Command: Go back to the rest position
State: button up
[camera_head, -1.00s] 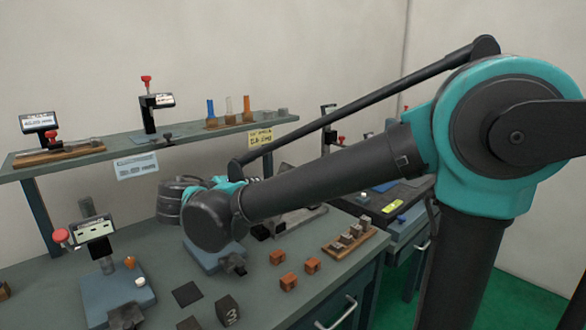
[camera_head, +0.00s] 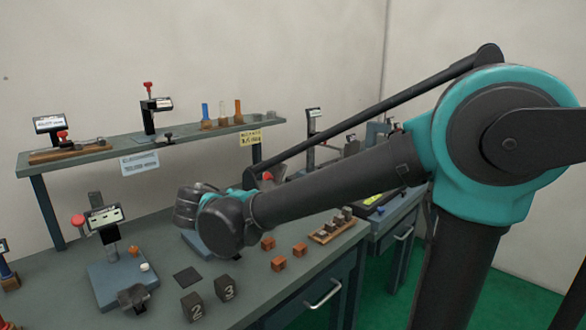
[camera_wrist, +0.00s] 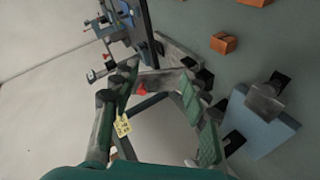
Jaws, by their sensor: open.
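My gripper (camera_wrist: 160,85) shows in the wrist view with its two green-padded fingers spread apart and nothing between them. It points over the bench toward the shelf side, and its fingers are clear of the bench objects. In the head view my wrist hangs above the bench and hides most of a blue base plate (camera_head: 194,241). A blue plate with a grey block on it (camera_wrist: 262,108) shows to the right of my fingers in the wrist view.
The bench (camera_head: 245,310) carries a blue fixture (camera_head: 118,280) with a red knob, dark numbered cubes (camera_head: 226,288), orange cubes (camera_head: 278,264) and a wooden rack (camera_head: 330,232). A shelf (camera_head: 100,157) with stands and coloured tubes is behind. Green floor is at right.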

jog(key=s+d+f+m+g+y, duration=0.1)
jog(key=d+f+g, duration=0.2)
jog(key=d+f, duration=0.5)
jog(key=s+d+f+m+g, duration=0.15)
jog(key=d+f, duration=0.35)
jog(key=d, duration=0.6)
jog(key=s+d+f+m+g+y, duration=0.2)
jog(key=s+d+f+m+y, duration=0.2)
jog(key=s+d+f, duration=0.5)
notch_tip(320, 180, down, 2)
jog(key=shift+s+f+y, duration=0.1)
jog(key=shift+s+y, duration=0.3)
jog(key=shift+s, duration=0.3)
